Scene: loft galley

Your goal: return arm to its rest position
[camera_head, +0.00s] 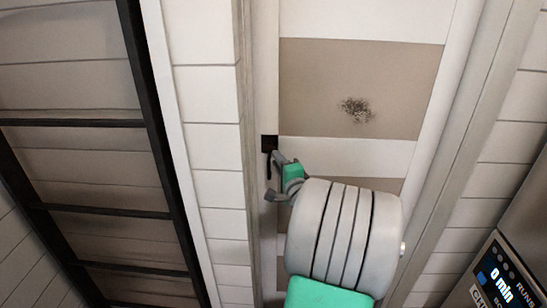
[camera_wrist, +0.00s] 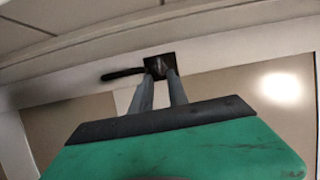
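My gripper (camera_head: 272,179) is at the left side of a panelled door (camera_head: 430,70), just beside a dark door handle (camera_head: 269,143). Its two grey fingers are spread apart with a clear gap between them, and I see nothing held. In the wrist view the fingers (camera_wrist: 160,76) reach toward the handle's square plate, and the handle's lever (camera_wrist: 122,74) points left, outside the left finger. Whether a fingertip touches the handle I cannot tell. My green and grey wrist hides the lower part of the door.
A black-framed window (camera_head: 85,123) or grid fills the left. White plank wall (camera_head: 208,135) lies between it and the door frame (camera_head: 465,100). An appliance with a lit display (camera_head: 500,285) stands at the lower right. A dark speckled patch (camera_head: 355,109) marks the door's beige panel.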

